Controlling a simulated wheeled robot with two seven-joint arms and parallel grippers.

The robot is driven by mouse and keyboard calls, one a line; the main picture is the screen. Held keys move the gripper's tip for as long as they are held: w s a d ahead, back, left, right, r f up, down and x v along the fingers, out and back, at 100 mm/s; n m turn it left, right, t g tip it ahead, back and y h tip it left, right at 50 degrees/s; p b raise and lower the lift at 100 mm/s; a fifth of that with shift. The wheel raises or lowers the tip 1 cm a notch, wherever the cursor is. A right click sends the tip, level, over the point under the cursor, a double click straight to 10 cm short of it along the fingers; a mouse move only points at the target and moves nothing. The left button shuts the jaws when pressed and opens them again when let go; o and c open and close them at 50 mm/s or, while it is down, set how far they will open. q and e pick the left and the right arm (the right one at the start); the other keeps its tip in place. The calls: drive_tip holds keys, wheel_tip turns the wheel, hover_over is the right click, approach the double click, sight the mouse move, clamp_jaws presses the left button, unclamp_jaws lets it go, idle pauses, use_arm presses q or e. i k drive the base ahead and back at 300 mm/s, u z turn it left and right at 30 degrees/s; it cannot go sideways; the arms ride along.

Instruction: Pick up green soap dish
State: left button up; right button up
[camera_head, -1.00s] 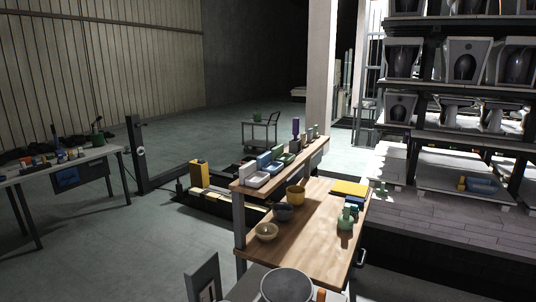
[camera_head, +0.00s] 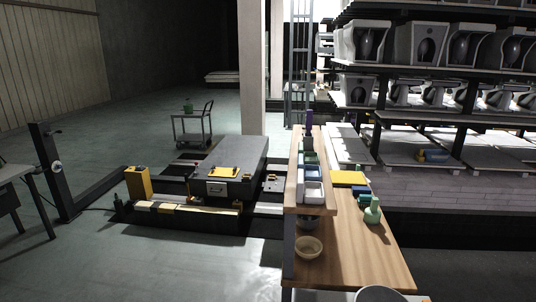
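A narrow raised shelf (camera_head: 318,209) runs along the left side of a wooden workbench (camera_head: 365,255). On it stands a row of small items: a white dish (camera_head: 312,192) at the near end, a blue one (camera_head: 313,173) behind it, then dark green pieces (camera_head: 310,157). One of these may be the green soap dish, but they are too small and overlapped to tell. Neither of my grippers is in view.
A cream bowl (camera_head: 308,247) and a darker bowl (camera_head: 309,223) sit near the shelf. A purple bottle (camera_head: 308,124) stands at the shelf's far end. A dark lift platform (camera_head: 225,155) is left of the bench. Open floor lies front left; loaded racks (camera_head: 430,75) stand right.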

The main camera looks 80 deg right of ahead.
sight(310, 157)
drive_tip(key=i, duration=1.4)
drive_tip(key=z, duration=2.4)
drive_tip(key=i, duration=2)
drive_tip(key=z, duration=1.55)
